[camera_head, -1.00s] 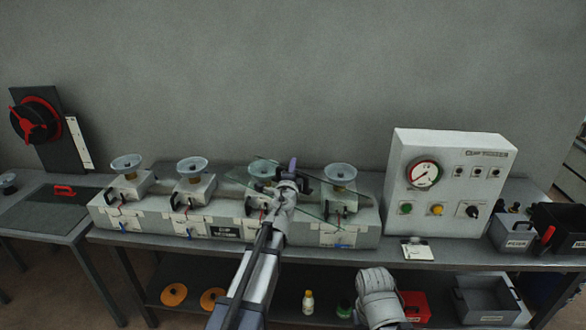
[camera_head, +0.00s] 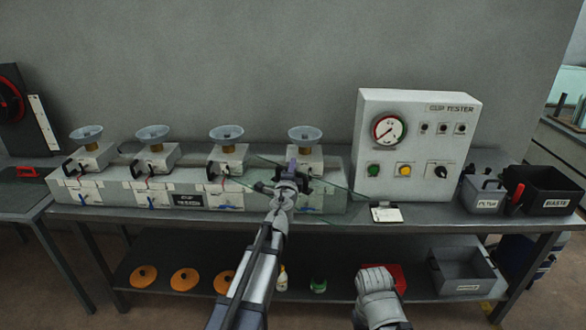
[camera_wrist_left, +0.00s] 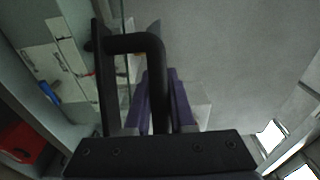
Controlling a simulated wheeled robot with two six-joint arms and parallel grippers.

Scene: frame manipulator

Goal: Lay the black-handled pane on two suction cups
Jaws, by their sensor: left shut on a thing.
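My left gripper (camera_head: 291,174) is shut on the black handle (camera_wrist_left: 140,45) of the clear glass pane (camera_head: 335,190). The pane is held in front of the bench's fourth station, just below its suction cup in the picture. It looks tilted and apart from the cups, but its edges are faint. In the left wrist view the purple fingers (camera_wrist_left: 158,100) are at the handle's bar. Four clear suction cups stand in a row: first (camera_head: 87,132), second (camera_head: 153,132), third (camera_head: 227,132) and fourth (camera_head: 305,133). My right gripper is out of view; only part of that arm shows.
A cup tester box (camera_head: 415,150) with a gauge stands right of the cups. A white card (camera_head: 386,213) lies before it. A grey bin (camera_head: 484,196) and a black waste bin (camera_head: 545,190) are at the right. The lower shelf holds orange discs (camera_head: 185,280) and a tray (camera_head: 466,272).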

